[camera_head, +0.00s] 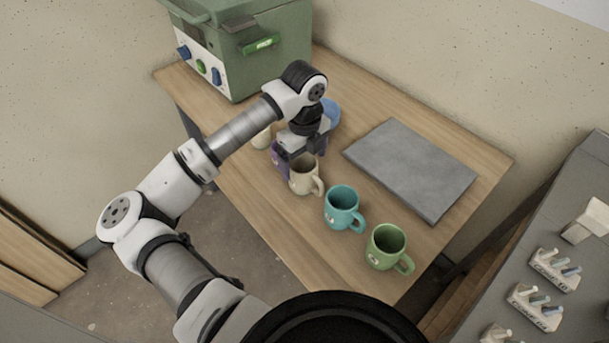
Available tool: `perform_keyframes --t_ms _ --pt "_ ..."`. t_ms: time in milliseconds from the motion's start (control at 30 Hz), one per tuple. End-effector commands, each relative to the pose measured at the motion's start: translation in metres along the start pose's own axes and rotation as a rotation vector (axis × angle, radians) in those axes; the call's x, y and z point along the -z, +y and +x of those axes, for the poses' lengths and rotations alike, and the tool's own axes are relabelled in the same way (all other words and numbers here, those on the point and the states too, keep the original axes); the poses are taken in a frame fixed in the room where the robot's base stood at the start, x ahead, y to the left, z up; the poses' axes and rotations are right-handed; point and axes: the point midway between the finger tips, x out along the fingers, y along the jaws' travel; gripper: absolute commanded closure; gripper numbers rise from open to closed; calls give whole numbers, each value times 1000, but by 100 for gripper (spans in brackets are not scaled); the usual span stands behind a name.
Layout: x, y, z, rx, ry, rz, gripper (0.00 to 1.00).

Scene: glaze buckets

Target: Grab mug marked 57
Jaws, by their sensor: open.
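Several mugs stand in a row along the front edge of the wooden table. A green mug (386,247) is nearest, then a teal mug (341,208), a cream mug (301,180) and a purple mug (275,158). Another pale mug (262,139) and a blue vessel (333,112) are partly hidden behind my arm. Pale marks show on the mugs, but the numbers are too small to read, so I cannot tell which is 57. My gripper (300,156) is open, pointing down above or beside the cream and purple mugs; contact cannot be told.
A grey slab (410,168) lies on the wooden table (395,283) to the right of the mugs. A green kiln-like box (262,65) with knobs stands at the back left. A grey surface (585,190) with small labelled racks (535,306) is at the right.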

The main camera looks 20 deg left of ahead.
Motion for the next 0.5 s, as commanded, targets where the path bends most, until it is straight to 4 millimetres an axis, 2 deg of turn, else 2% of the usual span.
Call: perform_keyframes --t_ms 133,333,500 --pt "1 -1 12 0 5 1 11" --pt "0 -1 42 0 5 0 11" --pt "0 -2 52 1 2 1 11"
